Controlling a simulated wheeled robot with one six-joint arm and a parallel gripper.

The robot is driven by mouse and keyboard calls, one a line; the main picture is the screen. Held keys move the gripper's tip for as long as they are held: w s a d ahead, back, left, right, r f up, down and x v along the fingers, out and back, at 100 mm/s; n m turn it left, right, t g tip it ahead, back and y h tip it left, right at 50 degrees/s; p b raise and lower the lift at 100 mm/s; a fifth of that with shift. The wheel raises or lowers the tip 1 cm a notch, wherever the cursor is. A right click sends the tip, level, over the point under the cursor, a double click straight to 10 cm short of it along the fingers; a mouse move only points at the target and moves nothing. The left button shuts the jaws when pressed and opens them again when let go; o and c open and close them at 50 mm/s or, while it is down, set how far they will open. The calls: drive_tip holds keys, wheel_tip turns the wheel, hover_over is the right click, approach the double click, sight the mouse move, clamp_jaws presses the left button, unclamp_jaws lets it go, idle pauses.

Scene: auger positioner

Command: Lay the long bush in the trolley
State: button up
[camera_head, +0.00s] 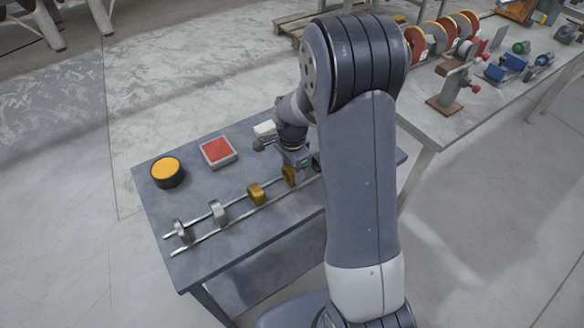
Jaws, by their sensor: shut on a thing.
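My gripper (298,161) reaches down over the right part of the rail pair on the grey table. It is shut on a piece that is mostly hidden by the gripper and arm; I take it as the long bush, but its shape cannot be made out. A brass-coloured block (289,176) shows right beside and below the fingers, at the rails. A second brass-coloured block (256,194) and two grey holders (218,211) sit along the rails to the left. I cannot tell which of these is the trolley.
A round black container with an orange top (168,171) and a red-topped square tray (218,152) stand behind the rails. A small white block (265,129) is close behind my gripper. A second table (440,118) with reels and tools stands at right.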

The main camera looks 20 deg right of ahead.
drive_tip(key=o, duration=1.1)
drive_tip(key=shift+c, duration=0.2)
wheel_tip(320, 180, up, 11)
drive_tip(key=shift+f+p, duration=0.1)
drive_tip(key=shift+p, duration=0.25)
wheel_tip(320, 180, down, 11)
drive_tip(key=shift+f+b, duration=0.1)
drive_tip(key=shift+b, duration=0.3)
wheel_tip(320, 180, up, 3)
drive_tip(key=shift+r+p, duration=0.15)
drive_tip(key=shift+p, duration=1.05)
drive_tip(key=shift+r+p, duration=0.65)
drive_tip(key=shift+r, duration=0.35)
